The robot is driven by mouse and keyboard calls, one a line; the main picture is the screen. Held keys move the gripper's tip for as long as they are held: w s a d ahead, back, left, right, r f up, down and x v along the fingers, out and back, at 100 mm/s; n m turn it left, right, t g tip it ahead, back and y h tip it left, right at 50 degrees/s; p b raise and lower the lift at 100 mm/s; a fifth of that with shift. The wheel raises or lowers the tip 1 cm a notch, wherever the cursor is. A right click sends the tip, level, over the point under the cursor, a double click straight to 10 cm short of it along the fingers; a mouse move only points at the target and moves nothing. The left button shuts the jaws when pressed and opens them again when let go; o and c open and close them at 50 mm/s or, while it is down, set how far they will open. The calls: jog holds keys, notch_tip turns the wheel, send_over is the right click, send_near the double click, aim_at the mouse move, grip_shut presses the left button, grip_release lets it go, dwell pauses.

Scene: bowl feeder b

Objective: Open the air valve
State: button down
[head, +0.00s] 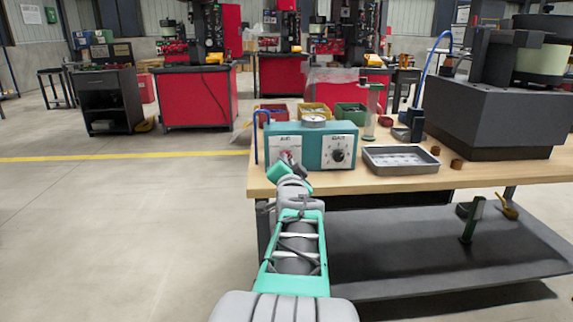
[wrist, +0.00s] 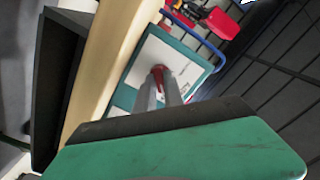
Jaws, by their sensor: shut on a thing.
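The air valve is a red handle (wrist: 159,76) on the white AIR plate of a teal control box (head: 312,158). The box stands at the left end of the workbench, with a round gauge (head: 314,120) on top. My gripper (head: 288,157) reaches the AIR side of the box. In the wrist view, my gripper's grey fingers (wrist: 160,94) are closed around the red handle. My gripper and wrist hide part of the AIR plate in the head view. I cannot tell the handle's exact angle.
A black dial (head: 339,155) sits right of the valve on the box. A metal tray (head: 400,159) and a dark bowl feeder base (head: 492,115) stand further right on the workbench (head: 376,184). A blue hose (head: 256,138) runs at the box's left. Open floor lies left.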

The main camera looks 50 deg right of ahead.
dwell(0.4)
jog(key=c, duration=1.4)
grip_release()
jog(key=shift+c, duration=0.2)
jog(key=shift+a, duration=0.1)
jog(key=p+v, duration=0.2)
jog(key=v, duration=0.5)
jog(key=shift+s+a, duration=0.2)
jog(key=shift+s, duration=0.1)
